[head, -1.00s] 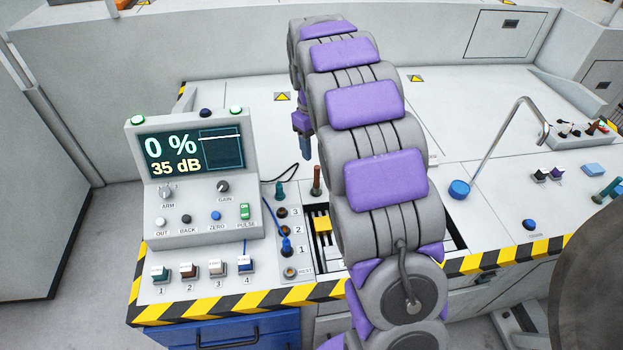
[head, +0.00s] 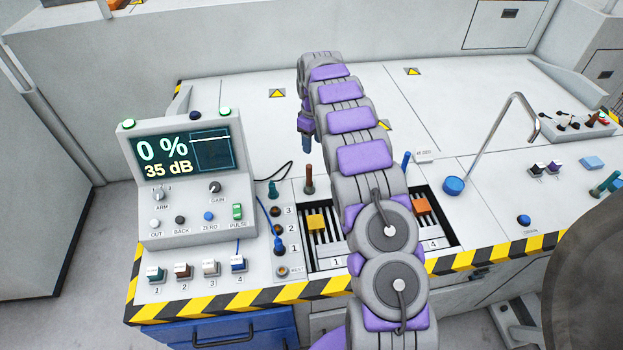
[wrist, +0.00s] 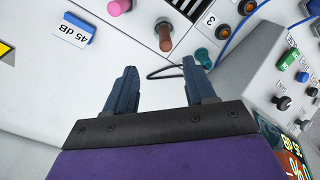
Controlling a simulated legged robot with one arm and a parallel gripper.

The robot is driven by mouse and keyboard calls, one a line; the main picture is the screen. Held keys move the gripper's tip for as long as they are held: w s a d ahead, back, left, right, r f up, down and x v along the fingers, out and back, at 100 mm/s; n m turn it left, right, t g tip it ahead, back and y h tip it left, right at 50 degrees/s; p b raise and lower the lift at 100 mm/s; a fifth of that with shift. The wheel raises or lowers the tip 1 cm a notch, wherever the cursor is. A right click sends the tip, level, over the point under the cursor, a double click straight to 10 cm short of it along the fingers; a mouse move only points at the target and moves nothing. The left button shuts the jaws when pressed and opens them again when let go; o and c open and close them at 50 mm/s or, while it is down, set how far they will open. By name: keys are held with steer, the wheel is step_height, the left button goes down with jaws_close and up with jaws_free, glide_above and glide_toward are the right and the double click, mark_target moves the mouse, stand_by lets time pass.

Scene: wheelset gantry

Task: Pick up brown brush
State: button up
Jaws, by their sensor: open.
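The brown brush (head: 309,180) stands upright on the bench, behind the slotted bay and right of the console. In the wrist view its brown handle (wrist: 165,36) shows beyond the fingertips, roughly in line with the gap between them. My gripper (head: 306,147) hangs above and behind the brush in the head view. In the wrist view my gripper (wrist: 160,78) has its two dark blue fingers apart with nothing between them. The gripper does not touch the brush. Only the handle of the brush is clearly seen.
A teal handle (head: 273,189) stands close left of the brush. The console (head: 187,190) and a black cable (head: 282,170) are near. The back bench is mostly clear.

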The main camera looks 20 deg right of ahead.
mark_target(308, 172)
step_height(308, 172, down, 12)
steer(key=b, duration=0.3)
steer(key=shift+w+a+f, duration=0.1)
steer(key=shift+f, duration=0.05)
steer(key=shift+a+f+b, duration=0.15)
steer(key=shift+f+b, duration=0.05)
steer(key=shift+f, duration=0.35)
steer(key=shift+a+f+b, duration=0.15)
steer(key=shift+f+b, duration=0.05)
steer(key=shift+f, duration=0.3)
steer(key=shift+a+f, duration=0.15)
steer(key=shift+a, duration=0.6)
steer(key=shift+d, duration=0.9)
steer(key=c, duration=0.7)
steer(key=shift+a, duration=0.4)
jaws_close()
steer(key=shift+a, duration=0.25)
